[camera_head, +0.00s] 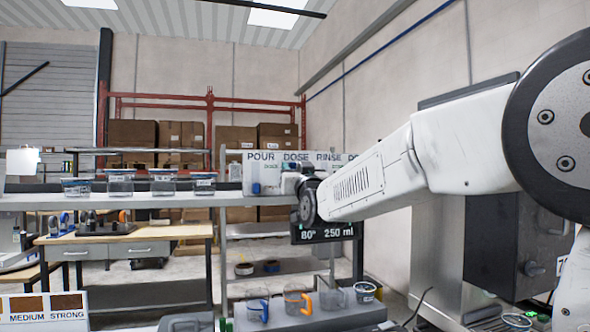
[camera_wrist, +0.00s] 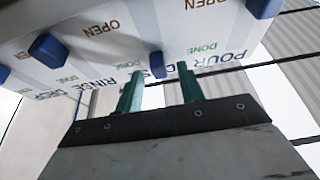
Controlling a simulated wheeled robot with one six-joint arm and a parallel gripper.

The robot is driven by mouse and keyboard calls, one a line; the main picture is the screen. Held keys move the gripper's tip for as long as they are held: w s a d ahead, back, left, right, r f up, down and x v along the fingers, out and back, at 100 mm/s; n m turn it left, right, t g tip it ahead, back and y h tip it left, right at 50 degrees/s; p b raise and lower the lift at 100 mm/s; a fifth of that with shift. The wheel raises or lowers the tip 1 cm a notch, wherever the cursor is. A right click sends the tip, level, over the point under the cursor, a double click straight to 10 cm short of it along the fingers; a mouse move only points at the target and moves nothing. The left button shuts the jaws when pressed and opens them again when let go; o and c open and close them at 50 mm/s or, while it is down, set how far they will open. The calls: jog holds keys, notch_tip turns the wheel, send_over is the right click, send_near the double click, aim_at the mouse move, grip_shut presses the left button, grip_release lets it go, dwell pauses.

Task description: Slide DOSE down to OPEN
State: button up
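A white panel (camera_head: 268,180) with the words POUR, DOSE and RINSE hangs beyond the shelf in the head view; my arm covers much of it. In the wrist view the panel (camera_wrist: 120,45) appears upside down with blue knobs. One knob (camera_wrist: 157,64), between the POUR and RINSE words, sits near a green DONE mark; I take it as the DOSE knob, its word hidden. My gripper (camera_wrist: 160,69) is open, its two green fingers on either side of this knob with gaps. An OPEN mark (camera_wrist: 100,27) is farther up the picture.
The POUR knob (camera_wrist: 263,8) sits at the OPEN end. Another knob (camera_wrist: 48,50) is on the left. A display (camera_head: 325,232) reads 80° 250 ml below the panel. A shelf (camera_head: 120,202) with clear containers is left; mugs (camera_head: 298,299) stand below.

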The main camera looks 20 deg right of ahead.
jog(key=shift+w+r, duration=0.15)
jog(key=shift+w, duration=0.15)
grip_shut()
notch_tip(320, 180, down, 6)
grip_release()
jog(key=v, duration=0.8)
dwell(0.3)
